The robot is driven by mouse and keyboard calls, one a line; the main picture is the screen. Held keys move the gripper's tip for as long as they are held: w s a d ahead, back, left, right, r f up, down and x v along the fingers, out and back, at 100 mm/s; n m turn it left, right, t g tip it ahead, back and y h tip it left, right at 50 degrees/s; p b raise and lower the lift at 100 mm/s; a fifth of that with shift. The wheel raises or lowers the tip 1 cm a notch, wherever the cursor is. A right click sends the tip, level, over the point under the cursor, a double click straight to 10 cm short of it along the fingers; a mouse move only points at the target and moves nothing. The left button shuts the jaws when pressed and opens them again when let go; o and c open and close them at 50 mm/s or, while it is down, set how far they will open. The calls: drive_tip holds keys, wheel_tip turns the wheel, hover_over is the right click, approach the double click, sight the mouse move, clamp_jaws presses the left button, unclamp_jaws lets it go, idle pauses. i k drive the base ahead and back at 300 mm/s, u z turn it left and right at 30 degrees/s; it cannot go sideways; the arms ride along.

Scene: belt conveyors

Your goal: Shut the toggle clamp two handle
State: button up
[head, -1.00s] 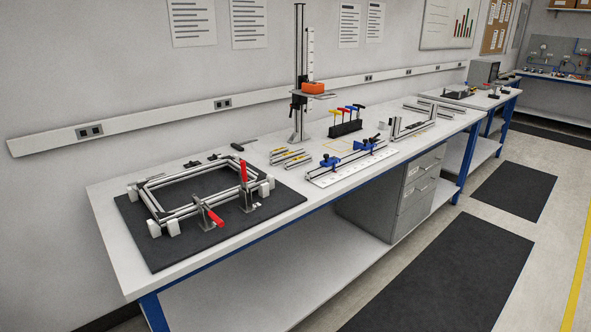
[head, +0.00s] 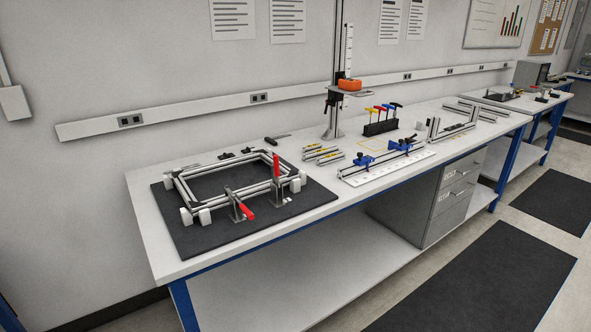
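Two toggle clamps with red handles stand at the front edge of a metal profile frame (head: 190,215) on a black mat (head: 215,240). The left clamp's red handle (head: 246,211) is tilted low, slanting toward the front of the bench. The right clamp's red handle (head: 276,166) stands upright. I cannot tell from the picture which one is clamp two. My gripper is not in view.
The long white workbench (head: 160,270) also holds short profiles (head: 322,154), a rail with blue clamps (head: 385,160), a hex key holder (head: 380,127) and a column stand (head: 334,120). A drawer cabinet (head: 440,210) is under it. Floor in front has a dark mat (head: 480,285).

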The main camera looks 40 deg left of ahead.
sight(275, 158)
drive_tip(key=z, duration=0.05)
drive_tip(key=k, duration=1.1)
drive_tip(key=z, duration=1.7)
drive_tip(key=k, duration=0.15)
drive_tip(key=u, duration=4.2)
drive_tip(key=i, duration=0.45)
